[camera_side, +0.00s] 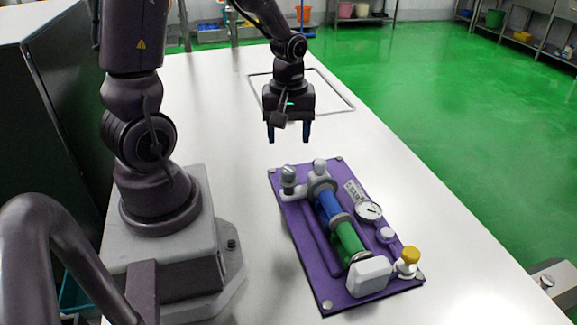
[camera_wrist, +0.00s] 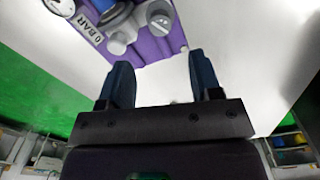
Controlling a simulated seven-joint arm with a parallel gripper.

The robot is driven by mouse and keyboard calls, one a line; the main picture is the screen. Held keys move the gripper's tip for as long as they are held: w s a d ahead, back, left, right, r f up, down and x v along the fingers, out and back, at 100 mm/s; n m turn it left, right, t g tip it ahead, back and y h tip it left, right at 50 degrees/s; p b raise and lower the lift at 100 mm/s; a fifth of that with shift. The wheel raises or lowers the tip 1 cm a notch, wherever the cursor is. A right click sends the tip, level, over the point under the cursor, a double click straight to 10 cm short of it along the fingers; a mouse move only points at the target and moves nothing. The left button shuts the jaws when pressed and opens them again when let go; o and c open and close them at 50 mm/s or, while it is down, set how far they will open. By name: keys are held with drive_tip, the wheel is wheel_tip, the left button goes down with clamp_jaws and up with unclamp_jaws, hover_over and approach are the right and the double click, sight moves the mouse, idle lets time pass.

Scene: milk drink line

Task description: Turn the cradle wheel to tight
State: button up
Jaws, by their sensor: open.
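A purple board (camera_side: 304,238) carries a blue and green cylinder (camera_side: 331,207) held in grey cradle clamps. A grey knob (camera_side: 320,165) stands on the far clamp; it looks like the cradle wheel and also shows in the wrist view (camera_wrist: 118,46). A second grey fitting with a round top (camera_side: 288,174) stands left of it, also in the wrist view (camera_wrist: 160,17). I cannot read any wheel setting. My gripper (camera_side: 289,136) is open and empty, above the table beyond the board's far edge, apart from the knobs. Its blue fingers (camera_wrist: 160,65) show in the wrist view.
A round gauge (camera_side: 369,211), a "0 BAR" plate (camera_wrist: 88,28), a yellow-topped knob (camera_side: 409,257) and a white block (camera_side: 369,276) are on the board. The white table (camera_side: 225,110) is clear around it. A rectangular outline (camera_side: 335,88) lies behind my gripper.

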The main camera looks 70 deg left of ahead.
sight(289, 169)
wheel_tip(289, 169, down, 9)
drive_tip(key=shift+r, duration=0.1)
idle(0.4)
drive_tip(key=c, duration=0.9)
